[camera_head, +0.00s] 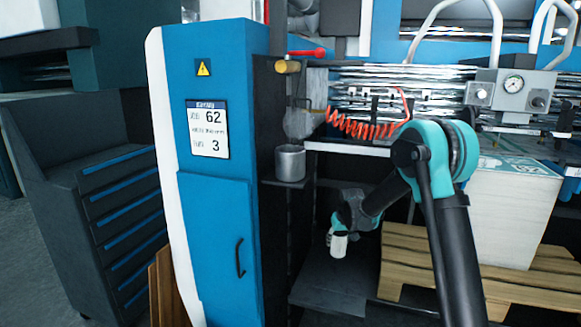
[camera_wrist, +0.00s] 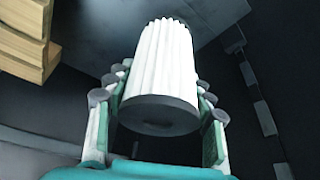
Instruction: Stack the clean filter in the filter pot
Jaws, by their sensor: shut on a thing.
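The clean filter (camera_wrist: 160,70) is a white pleated cylinder with a dark grey end cap. In the wrist view it sits between the fingers of my gripper (camera_wrist: 162,92), which is shut on its sides. In the head view the filter (camera_head: 338,245) shows small and white below my gripper (camera_head: 343,228), low in the dark bay right of the blue cabinet. A grey metal cup (camera_head: 290,164), which looks like the filter pot, stands on a small ledge up and left of my gripper, well apart from the filter. Its inside is mostly hidden.
A grey filter head (camera_head: 300,122) hangs above the cup, with a red-handled valve (camera_head: 306,54) and a coiled orange hose (camera_head: 360,126) nearby. The blue cabinet (camera_head: 215,220) borders the left. A wooden pallet (camera_head: 520,285) with a white paper stack (camera_head: 510,215) stands right.

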